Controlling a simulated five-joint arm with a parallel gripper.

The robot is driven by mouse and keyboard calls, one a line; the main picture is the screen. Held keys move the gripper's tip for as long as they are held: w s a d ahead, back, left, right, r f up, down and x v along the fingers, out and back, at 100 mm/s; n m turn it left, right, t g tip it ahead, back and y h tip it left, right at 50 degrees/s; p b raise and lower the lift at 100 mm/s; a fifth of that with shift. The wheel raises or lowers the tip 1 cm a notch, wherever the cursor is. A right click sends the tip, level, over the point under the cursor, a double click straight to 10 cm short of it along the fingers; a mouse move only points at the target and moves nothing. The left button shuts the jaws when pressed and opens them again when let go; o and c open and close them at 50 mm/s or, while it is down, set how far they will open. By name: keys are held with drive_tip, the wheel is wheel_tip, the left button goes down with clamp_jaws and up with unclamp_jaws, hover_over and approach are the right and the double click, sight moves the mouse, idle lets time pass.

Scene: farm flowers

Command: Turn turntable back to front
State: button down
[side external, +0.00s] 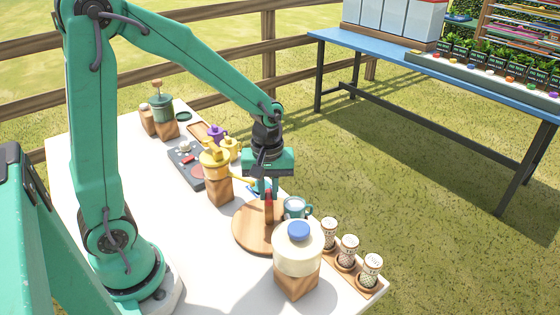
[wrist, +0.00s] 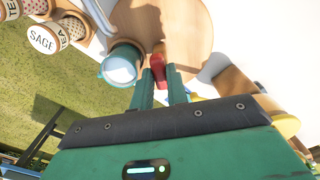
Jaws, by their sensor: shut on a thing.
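The turntable (side external: 247,228) is a round light-wood disc on the white table; it also shows at the top of the wrist view (wrist: 190,25). The handle's top is partly hidden by the fingers.
A teal mug (side external: 296,208) is close beside the handle at the disc's far edge. A cream jar with a blue lid (side external: 298,250) stands in front. Several spice jars (side external: 348,251) line the right edge. A yellow-topped container on a wooden block (side external: 218,188) stands to the left.

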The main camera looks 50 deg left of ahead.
drive_tip(key=shift+a+r+n, duration=0.1)
drive_tip(key=shift+n, duration=3.4)
drive_tip(key=c, duration=1.4)
unclamp_jaws()
drive_tip(key=shift+r, duration=0.1)
drive_tip(key=shift+r, duration=3.8)
drive_tip(key=shift+r, duration=0.1)
